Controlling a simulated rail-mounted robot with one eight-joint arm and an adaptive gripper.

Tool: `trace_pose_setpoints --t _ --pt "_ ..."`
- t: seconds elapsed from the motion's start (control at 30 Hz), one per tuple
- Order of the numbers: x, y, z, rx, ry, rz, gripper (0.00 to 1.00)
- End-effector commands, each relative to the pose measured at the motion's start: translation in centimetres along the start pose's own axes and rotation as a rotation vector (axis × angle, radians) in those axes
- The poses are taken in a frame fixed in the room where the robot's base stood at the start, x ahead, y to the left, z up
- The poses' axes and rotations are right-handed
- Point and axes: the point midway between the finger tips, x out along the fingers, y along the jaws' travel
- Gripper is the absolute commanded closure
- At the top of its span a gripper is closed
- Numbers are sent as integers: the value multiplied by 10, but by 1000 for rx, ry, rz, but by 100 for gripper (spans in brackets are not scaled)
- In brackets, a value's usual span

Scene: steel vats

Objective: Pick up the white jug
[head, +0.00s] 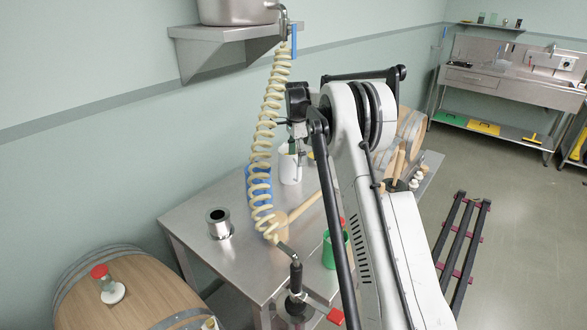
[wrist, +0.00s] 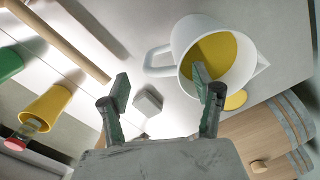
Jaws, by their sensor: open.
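The white jug (head: 290,168) stands on the steel table (head: 190,262), near the wall, partly hidden by my arm in the head view. In the wrist view the jug (wrist: 184,38) is at upper right, its mouth facing the camera and yellow showing inside. Its handle (wrist: 153,62) points left. My gripper (wrist: 160,80) is open and empty, its fingers spread below the handle in the picture. The right fingertip overlaps the jug's near rim in the picture; I cannot tell whether they touch.
A coiled hose (head: 265,140) hangs in front of the table. A steel cylinder (head: 220,228), a green container (head: 329,252) and a wooden stick (wrist: 65,42) are on the table. A small grey block (wrist: 148,102) lies between my fingers in the wrist picture.

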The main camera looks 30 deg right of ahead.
Motion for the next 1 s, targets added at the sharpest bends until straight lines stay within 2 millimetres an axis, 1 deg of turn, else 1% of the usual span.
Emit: trace_pose_setpoints --t 0.17,0.3,0.4,0.63,0.67,1.0 --pt "15 0 0 -1 0 0 37" --pt "35 0 0 -1 0 0 37" --pt "45 0 0 -1 0 0 37" --pt "49 0 0 -1 0 0 37" --pt "49 0 0 -1 0 0 38" --pt "48 0 0 -1 0 0 84"
